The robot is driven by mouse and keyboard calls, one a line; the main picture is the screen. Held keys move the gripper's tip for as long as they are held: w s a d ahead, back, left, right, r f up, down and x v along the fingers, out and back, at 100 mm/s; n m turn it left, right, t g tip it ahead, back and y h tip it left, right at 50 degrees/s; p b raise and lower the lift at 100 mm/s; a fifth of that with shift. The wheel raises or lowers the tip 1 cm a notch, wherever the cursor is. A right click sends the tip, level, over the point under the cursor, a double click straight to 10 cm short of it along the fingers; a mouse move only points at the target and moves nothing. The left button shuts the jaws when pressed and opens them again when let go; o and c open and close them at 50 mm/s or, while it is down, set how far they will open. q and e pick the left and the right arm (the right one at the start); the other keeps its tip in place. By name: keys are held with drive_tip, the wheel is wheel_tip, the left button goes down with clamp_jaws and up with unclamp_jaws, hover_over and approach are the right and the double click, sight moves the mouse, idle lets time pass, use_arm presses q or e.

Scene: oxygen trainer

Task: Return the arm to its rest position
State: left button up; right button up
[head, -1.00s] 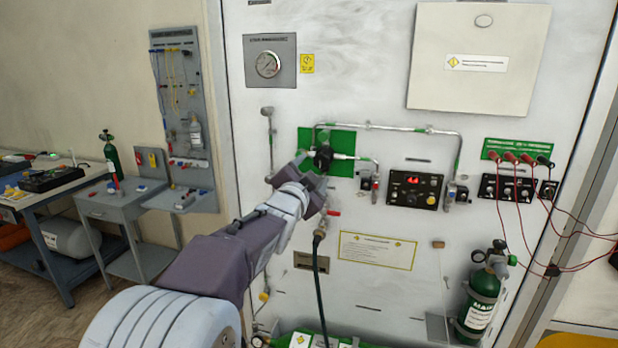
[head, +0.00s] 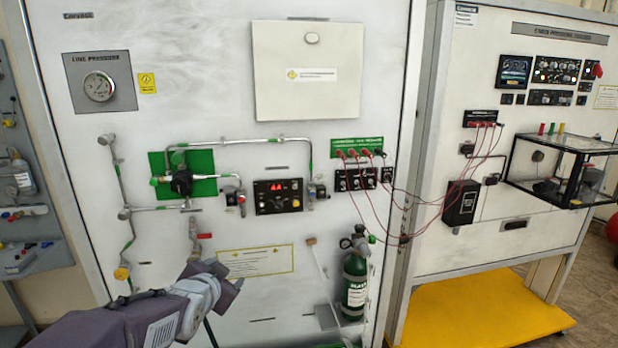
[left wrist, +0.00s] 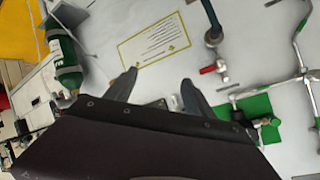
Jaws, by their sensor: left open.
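My left gripper (head: 222,278) comes in from the lower left in the head view, in front of the lower part of the white trainer panel (head: 215,110). In the left wrist view its two fingers (left wrist: 160,88) are spread with nothing between them. The black regulator knob (head: 182,182) on its green plate is above and left of the gripper in the head view, apart from it. A red-handled valve (head: 203,236) is just above the gripper. My right gripper is not in view.
A green oxygen cylinder (head: 355,285) stands at the panel's lower right. Red leads (head: 372,200) hang from the sockets toward the second panel (head: 450,100). A clear box (head: 560,170) juts out from that panel. A yellow base (head: 480,310) lies below it.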

use_arm(q)
drive_tip(key=s+d+f+n+g, duration=0.1)
drive_tip(key=s+f+n+g, duration=0.2)
drive_tip(key=s+f, duration=0.7)
drive_tip(key=s+d+f+n+g, duration=0.2)
drive_tip(key=s+f+n+g, duration=0.2)
drive_tip(key=s+f+g, duration=0.4)
drive_tip(key=s+f, duration=0.2)
drive_tip(key=s, duration=0.4)
drive_tip(key=shift+s+d+h, duration=0.25)
drive_tip(key=shift+s+h, duration=0.05)
drive_tip(key=shift+s, duration=0.05)
idle(0.3)
